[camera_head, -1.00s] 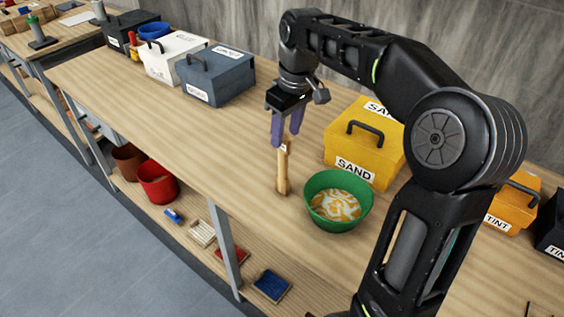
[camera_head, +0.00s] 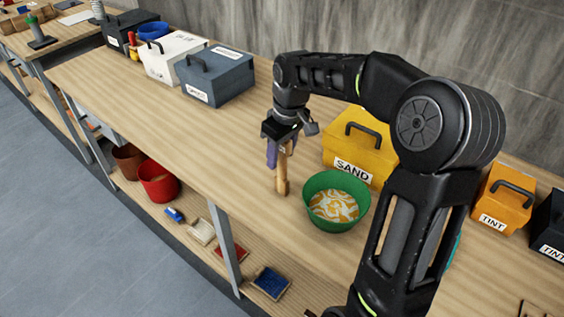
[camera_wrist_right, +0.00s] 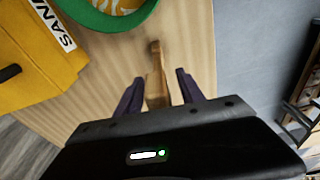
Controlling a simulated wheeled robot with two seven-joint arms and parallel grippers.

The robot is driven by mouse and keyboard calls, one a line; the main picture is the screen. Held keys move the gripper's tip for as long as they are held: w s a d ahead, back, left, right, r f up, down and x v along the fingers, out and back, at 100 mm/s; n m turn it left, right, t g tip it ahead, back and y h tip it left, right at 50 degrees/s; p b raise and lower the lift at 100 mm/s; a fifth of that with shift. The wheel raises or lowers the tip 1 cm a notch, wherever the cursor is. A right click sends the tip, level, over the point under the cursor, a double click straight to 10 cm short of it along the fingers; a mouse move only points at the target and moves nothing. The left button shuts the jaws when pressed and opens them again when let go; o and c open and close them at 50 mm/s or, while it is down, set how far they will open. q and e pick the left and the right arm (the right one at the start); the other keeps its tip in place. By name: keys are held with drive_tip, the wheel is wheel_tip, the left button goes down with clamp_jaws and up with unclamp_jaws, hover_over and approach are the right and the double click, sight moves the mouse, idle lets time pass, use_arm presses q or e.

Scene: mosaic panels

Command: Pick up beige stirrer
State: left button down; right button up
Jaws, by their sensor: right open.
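In the right wrist view the stirrer (camera_wrist_right: 156,80) lies between the two open fingers of the right gripper (camera_wrist_right: 158,90), with a gap visible on each side. My left gripper is not in view.
The green bowl (camera_head: 313,188) with swirled yellow and white contents stands close to the stirrer. A yellow SAND box (camera_head: 345,160) is behind it. Orange (camera_head: 492,215) and dark TINT boxes stand at right. The bench's left stretch (camera_head: 180,125) is clear.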

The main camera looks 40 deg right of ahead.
drive_tip(key=shift+c, duration=0.3)
clamp_jaws()
idle(0.6)
